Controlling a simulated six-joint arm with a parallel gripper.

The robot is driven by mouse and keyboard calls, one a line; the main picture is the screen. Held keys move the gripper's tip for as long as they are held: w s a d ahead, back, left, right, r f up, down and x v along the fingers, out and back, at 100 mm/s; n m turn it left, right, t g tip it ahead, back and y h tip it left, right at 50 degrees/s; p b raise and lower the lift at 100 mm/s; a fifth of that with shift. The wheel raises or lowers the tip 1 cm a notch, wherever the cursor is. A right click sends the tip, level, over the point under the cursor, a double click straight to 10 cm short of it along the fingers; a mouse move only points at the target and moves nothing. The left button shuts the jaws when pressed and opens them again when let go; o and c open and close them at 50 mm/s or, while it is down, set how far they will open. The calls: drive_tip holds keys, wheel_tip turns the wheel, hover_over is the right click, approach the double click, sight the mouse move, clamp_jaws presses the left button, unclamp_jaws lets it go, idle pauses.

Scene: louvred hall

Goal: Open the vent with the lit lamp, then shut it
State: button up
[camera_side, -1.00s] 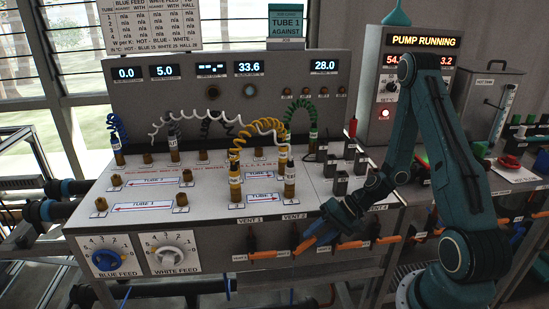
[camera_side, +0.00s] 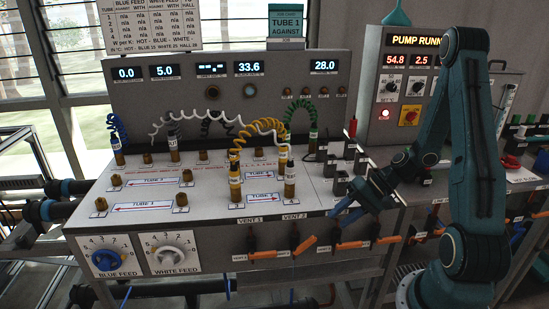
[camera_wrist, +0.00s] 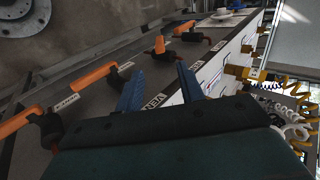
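Vent handles with orange grips line the bench's front: vent 1 (camera_side: 268,254), vent 2 (camera_side: 305,244), vent 3 (camera_side: 352,244) and the rightmost one (camera_side: 389,239). Vent 2's grip slants up to the right; the others lie nearly level. In the wrist view, vent 2's grip (camera_wrist: 160,44) points differently from vent 1's (camera_wrist: 184,27) and vent 3's (camera_wrist: 93,75). Small lamps (camera_side: 305,91) sit on the back panel; I cannot tell which is lit. My gripper (camera_side: 340,212), also in the wrist view (camera_wrist: 160,88), is open and empty, above and apart from the handles.
Black upright blocks (camera_side: 340,182) and coiled hoses (camera_side: 262,127) stand on the bench top near my gripper. The pump box (camera_side: 400,80) with a lit red light is behind my arm. Free room lies before the handles.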

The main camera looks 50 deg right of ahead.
drive_tip(key=shift+c, duration=0.4)
wheel_tip(320, 180, up, 7)
drive_tip(key=n+g+h, duration=0.6)
drive_tip(key=n, duration=1.2)
hover_over(309, 239)
drive_tip(key=shift+f, duration=0.2)
drive_tip(key=shift+f, duration=6.75)
drive_tip(key=shift+c, duration=0.2)
